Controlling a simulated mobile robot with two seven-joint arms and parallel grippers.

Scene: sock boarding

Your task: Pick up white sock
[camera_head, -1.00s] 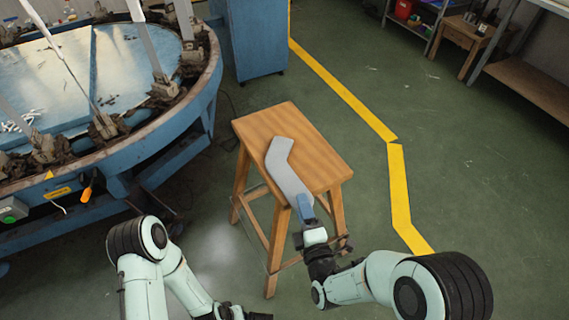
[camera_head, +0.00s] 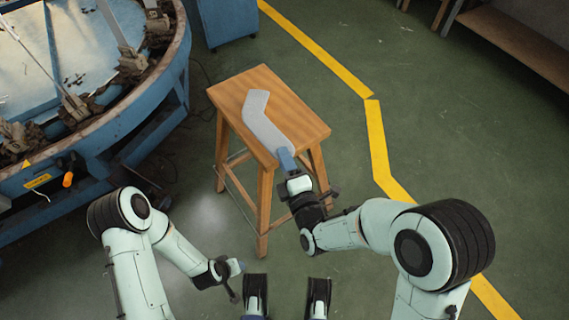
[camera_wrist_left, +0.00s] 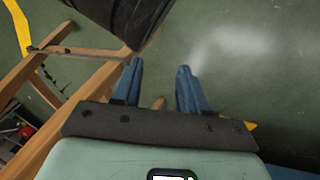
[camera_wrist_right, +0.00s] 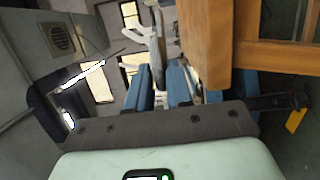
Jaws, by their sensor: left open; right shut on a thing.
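The white sock (camera_head: 266,124), looking pale grey, lies bent across the top of the wooden stool (camera_head: 231,96) in the head view. Its near end is at the stool's front edge. My right gripper (camera_head: 286,160) is shut on that near end, with its blue fingers at the edge. In the right wrist view the sock (camera_wrist_right: 157,55) shows as a pale strip between the fingers. My left gripper (camera_head: 239,265) is open and empty, low in front of the stool. Its two blue fingers stand apart in the left wrist view (camera_wrist_left: 160,82).
A round blue machine (camera_head: 110,135) stands on the left, with a blue cabinet (camera_head: 228,20) behind the stool. A yellow floor line (camera_head: 376,145) runs on the right. A wooden shelf (camera_head: 515,48) is at the back right. Green floor around the stool is clear.

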